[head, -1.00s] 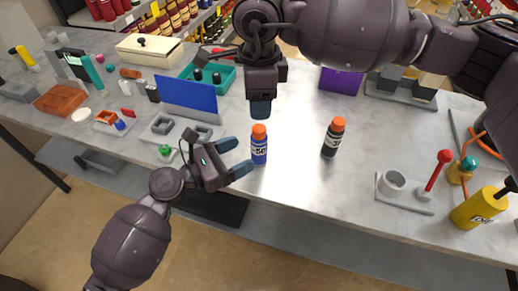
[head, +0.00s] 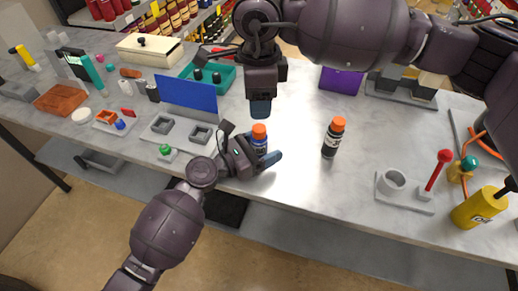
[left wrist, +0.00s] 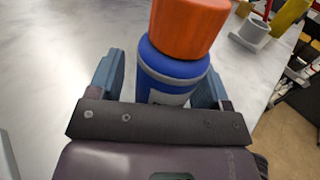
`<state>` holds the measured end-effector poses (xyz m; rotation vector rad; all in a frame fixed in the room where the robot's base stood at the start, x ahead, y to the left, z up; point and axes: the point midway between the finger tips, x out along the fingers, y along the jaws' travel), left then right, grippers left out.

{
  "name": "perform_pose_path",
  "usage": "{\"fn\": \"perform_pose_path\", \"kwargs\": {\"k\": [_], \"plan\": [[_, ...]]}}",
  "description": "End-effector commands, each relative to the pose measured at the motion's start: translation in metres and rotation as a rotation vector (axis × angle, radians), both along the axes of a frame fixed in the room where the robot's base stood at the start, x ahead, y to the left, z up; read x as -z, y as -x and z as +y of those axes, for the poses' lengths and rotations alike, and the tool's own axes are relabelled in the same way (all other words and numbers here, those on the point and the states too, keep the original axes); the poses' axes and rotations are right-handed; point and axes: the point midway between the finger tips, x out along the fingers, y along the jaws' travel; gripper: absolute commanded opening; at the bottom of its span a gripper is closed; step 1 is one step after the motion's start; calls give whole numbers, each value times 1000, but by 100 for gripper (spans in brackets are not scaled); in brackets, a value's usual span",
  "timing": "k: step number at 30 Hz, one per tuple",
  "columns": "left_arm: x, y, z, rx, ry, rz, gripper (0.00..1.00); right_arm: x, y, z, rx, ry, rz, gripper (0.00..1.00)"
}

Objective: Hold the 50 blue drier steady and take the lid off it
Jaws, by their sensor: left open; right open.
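The blue drier (head: 262,146) stands upright on the table with its orange lid (head: 259,131) on. My left gripper (head: 270,150) is open around it. In the left wrist view the drier's blue body (left wrist: 172,78) sits between the two open fingers (left wrist: 158,82), with the orange lid (left wrist: 186,26) rising above them. A small gap shows on the left side; whether the right finger touches it I cannot tell. My right gripper (head: 260,108) points down above and behind the lid, apart from it; its finger gap is not visible from here.
A black bottle with an orange lid (head: 333,138) stands to the right. A blue panel (head: 187,95) and grey square holders (head: 180,129) are to the left. A grey stand with a cup and red-knobbed rod (head: 405,190) is at right. The table's front edge is close.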

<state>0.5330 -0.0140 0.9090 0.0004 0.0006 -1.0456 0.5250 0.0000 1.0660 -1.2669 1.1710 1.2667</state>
Motion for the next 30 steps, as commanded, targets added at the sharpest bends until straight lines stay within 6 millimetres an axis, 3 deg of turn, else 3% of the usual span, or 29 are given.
{"fn": "perform_pose_path", "kwargs": {"k": [2,15,23,30], "plan": [[0,0,0,0,0,0,65,0,0,0,0,0,0,52],[0,0,0,0,1,-1,0,0,0,0,0,0,0,52],[0,0,0,0,1,-1,0,0,0,0,89,0,0,52],[0,0,0,0,1,-1,0,0,0,0,402,-1,0,52]]}}
